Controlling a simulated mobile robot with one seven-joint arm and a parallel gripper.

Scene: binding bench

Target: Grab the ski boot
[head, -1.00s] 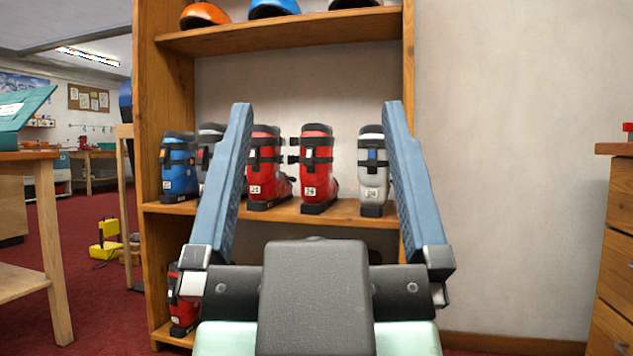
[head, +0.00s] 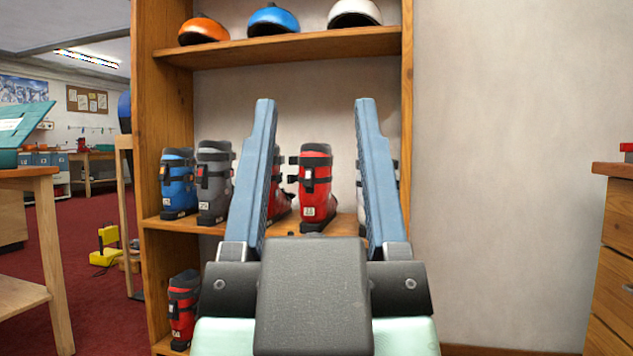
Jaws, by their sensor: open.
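My gripper (head: 315,105) is open and empty, pointing toward a wooden shelf unit. Between its blue fingers a red ski boot (head: 316,185) stands upright on the middle shelf, beyond the fingertips. To its left, a second red boot (head: 279,200) is partly hidden behind the left finger. A grey boot (head: 214,184) and a blue boot (head: 178,184) stand further left. A white boot (head: 360,195) is mostly hidden behind the right finger. Another red boot (head: 183,310) stands on the lower shelf. The task does not say which boot is meant.
The shelf unit (head: 162,100) has side posts around the boots. Orange (head: 203,30), blue (head: 273,21) and white (head: 354,13) helmets sit on the upper shelf. A wooden drawer cabinet (head: 613,255) stands at right, a table (head: 45,230) at left.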

